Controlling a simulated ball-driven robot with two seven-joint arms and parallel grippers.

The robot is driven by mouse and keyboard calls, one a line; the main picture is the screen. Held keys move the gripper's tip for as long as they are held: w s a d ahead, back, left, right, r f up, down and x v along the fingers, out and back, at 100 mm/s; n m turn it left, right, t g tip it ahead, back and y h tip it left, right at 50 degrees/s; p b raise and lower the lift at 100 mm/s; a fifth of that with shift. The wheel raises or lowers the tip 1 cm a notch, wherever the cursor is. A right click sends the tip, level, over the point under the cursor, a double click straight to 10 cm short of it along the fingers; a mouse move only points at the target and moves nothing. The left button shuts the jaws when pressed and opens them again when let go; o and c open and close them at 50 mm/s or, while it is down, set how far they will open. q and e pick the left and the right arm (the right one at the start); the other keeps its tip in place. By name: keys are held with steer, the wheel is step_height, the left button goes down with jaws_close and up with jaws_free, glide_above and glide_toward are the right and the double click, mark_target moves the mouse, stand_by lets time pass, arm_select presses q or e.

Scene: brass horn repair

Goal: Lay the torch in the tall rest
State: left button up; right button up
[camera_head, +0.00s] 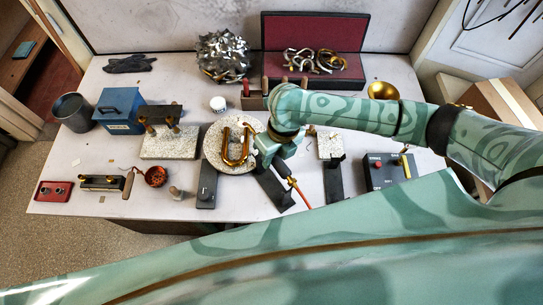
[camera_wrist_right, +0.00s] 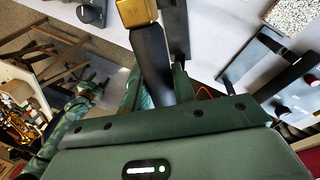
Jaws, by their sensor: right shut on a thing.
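My right gripper (camera_head: 277,148) is shut on the torch, above the front middle of the bench. The torch's black handle (camera_wrist_right: 150,60) and brass block (camera_wrist_right: 137,12) show in the right wrist view. In the head view the torch's brass fitting (camera_head: 292,182) and orange hose slant down to the right over a black base. Black rests stand along the front: one on the left (camera_head: 206,188), one under the torch (camera_head: 274,192), one on the right (camera_head: 333,183). I cannot tell from above which is tallest. The torch's nozzle is hidden by my gripper. My left gripper is not in view.
A curved brass tube (camera_head: 247,147) lies on a round speckled slab (camera_head: 212,150) just left of my gripper. A black control box (camera_head: 391,172) stands at the right front. A blue box (camera_head: 119,110) and a red-lined case (camera_head: 340,71) are farther back. Free room is narrow between the rests.

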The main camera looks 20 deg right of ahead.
steer(key=shift+s+f+b, duration=0.1)
steer(key=shift+f+b, duration=0.65)
arm_select(q)
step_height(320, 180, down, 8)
steer(key=b, duration=0.6)
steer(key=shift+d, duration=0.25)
arm_select(e)
step_height(320, 180, down, 7)
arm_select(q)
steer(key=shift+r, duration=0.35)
arm_select(e)
steer(key=o, duration=1.5)
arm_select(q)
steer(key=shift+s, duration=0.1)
arm_select(e)
steer(key=shift+o, duration=0.2)
